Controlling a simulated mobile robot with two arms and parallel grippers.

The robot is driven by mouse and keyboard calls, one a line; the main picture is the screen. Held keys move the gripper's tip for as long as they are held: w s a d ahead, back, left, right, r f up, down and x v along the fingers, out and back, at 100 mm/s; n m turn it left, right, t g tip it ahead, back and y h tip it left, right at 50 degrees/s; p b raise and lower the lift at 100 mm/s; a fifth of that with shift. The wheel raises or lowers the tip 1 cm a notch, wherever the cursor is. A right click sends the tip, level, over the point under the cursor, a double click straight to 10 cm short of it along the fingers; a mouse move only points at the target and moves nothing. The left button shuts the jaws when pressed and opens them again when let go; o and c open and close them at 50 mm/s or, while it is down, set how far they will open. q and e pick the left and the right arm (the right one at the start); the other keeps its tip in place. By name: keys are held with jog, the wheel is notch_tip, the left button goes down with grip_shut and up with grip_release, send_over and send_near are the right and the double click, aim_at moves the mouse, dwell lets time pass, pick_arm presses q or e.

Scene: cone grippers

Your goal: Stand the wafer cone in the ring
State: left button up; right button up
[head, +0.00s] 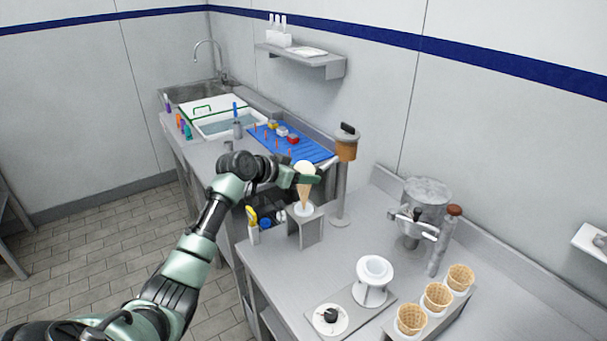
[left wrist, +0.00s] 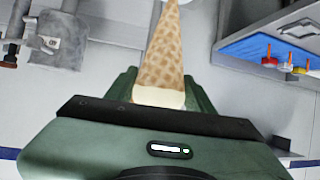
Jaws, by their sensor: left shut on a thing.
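The wafer cone (head: 304,195) is tan with a waffle pattern and a pale cream top, and stands upright, point down. My left gripper (head: 307,178) is shut on it near its wide top. In the left wrist view, the cone (left wrist: 163,55) is between the green fingers, with its pale end close to the gripper. The cone's tip overlaps a small white ring-like piece (head: 303,210) on a grey bracket stand; I cannot tell whether it is inside or only in front. A larger white ring (head: 375,268) on a stand is at the front right, empty. My right gripper is not in view.
A tall post with a brown holder (head: 346,150) stands close right of the cone. Several waffle cups (head: 437,297) stand in a rack at the front right. A metal canister (head: 427,196) is behind. The counter (head: 290,270) is clear in front of the bracket.

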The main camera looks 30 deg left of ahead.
aim_at(301, 198)
pick_arm(q)
jog(key=shift+f+b, duration=3.1)
jog(key=shift+f, duration=1.5)
jog(key=o, duration=0.9)
jog(key=shift+s+a+r, duration=0.15)
jog(key=shift+s+r, duration=0.1)
jog(key=shift+s, duration=0.3)
jog(key=b+v, duration=0.1)
jog(key=v, duration=0.5)
jog(key=shift+s+r+b, duration=0.2)
jog(key=shift+s+b, duration=0.05)
jog(key=shift+b, duration=0.15)
